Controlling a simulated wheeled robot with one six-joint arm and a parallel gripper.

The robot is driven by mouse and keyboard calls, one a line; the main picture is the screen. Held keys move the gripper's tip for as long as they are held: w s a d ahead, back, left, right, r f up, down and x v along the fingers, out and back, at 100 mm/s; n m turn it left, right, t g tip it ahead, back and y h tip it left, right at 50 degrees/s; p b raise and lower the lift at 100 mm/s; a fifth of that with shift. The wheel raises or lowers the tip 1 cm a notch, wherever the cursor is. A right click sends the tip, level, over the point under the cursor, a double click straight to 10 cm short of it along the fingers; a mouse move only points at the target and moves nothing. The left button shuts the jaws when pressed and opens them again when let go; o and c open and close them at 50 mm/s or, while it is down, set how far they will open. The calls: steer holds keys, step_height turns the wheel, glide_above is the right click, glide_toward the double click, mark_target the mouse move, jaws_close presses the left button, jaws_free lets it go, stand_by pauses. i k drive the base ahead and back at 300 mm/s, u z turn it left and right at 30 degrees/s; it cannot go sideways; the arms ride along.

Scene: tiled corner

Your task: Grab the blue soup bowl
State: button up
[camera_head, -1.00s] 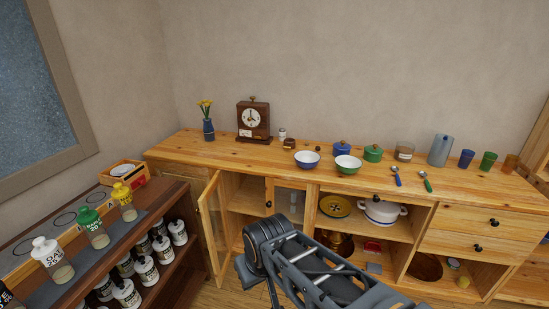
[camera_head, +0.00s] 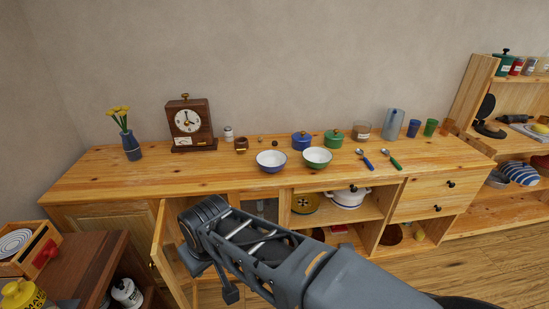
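The blue soup bowl (camera_head: 271,167) stands upright on the wooden sideboard top (camera_head: 110,183), near its front edge. It is white inside and blue outside, and looks empty. A similar bowl with a green outside (camera_head: 317,162) stands just to its right, with a small gap between them. My arm reaches up from the lower right, and its dark joint is in front of the sideboard, below and left of the blue bowl. I cannot make out my gripper's fingers. No part of my arm touches the blue bowl.
A blue lidded pot (camera_head: 301,141) and a green lidded pot (camera_head: 334,139) stand behind the bowls. A blue spoon (camera_head: 365,159) and a green spoon (camera_head: 389,159) lie to the right. A clock (camera_head: 190,125) and flower vase (camera_head: 131,147) stand left. A cabinet door (camera_head: 172,262) hangs open below.

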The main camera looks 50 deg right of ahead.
mark_target(270, 161)
steer(key=z, duration=0.7)
steer(key=i, duration=0.95)
steer(key=z, duration=0.8)
